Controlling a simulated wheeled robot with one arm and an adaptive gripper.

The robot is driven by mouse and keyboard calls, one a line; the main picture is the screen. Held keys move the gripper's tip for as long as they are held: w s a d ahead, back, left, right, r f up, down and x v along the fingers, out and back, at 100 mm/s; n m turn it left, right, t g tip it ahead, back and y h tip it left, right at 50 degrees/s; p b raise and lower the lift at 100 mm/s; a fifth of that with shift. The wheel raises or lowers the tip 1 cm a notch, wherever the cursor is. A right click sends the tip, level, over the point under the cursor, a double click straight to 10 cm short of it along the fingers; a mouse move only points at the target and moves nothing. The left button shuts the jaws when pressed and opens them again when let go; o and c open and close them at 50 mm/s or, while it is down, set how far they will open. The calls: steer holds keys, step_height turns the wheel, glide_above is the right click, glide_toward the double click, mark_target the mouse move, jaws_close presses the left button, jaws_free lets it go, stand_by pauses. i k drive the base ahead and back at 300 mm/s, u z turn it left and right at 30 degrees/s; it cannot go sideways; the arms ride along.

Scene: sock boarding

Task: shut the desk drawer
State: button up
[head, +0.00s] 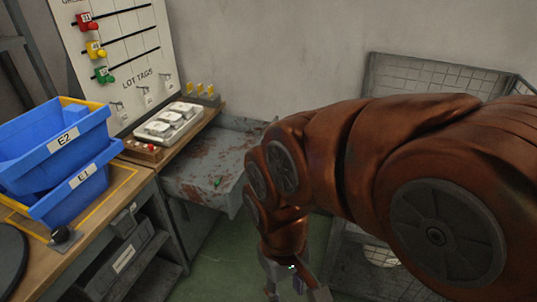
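The wooden desk (146,186) stands at the left. Under its top is a dark grey front with a small handle (124,222), and below that a dark box-like part with a white label (124,259). I cannot tell which of these is the drawer, or how far it stands out. My gripper (294,292) hangs at the bottom centre, right of the desk front and apart from it. Its fingers are spread with nothing seen between them, and their tips are near the lower picture edge.
Blue bins E2 (48,146) and E1 (82,190) sit on the desk. A worn grey metal surface (205,165) bears a small green item. A wire cage (420,75) stands behind my arm at right. Green floor (225,245) shows between desk and gripper.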

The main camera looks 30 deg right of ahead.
mark_target(219, 150)
steer(key=z, duration=0.35)
steer(key=i, duration=0.4)
steer(key=u, duration=0.05)
steer(key=k, duration=0.55)
steer(key=u, duration=1.1)
steer(key=i, duration=0.9)
steer(key=z, duration=0.65)
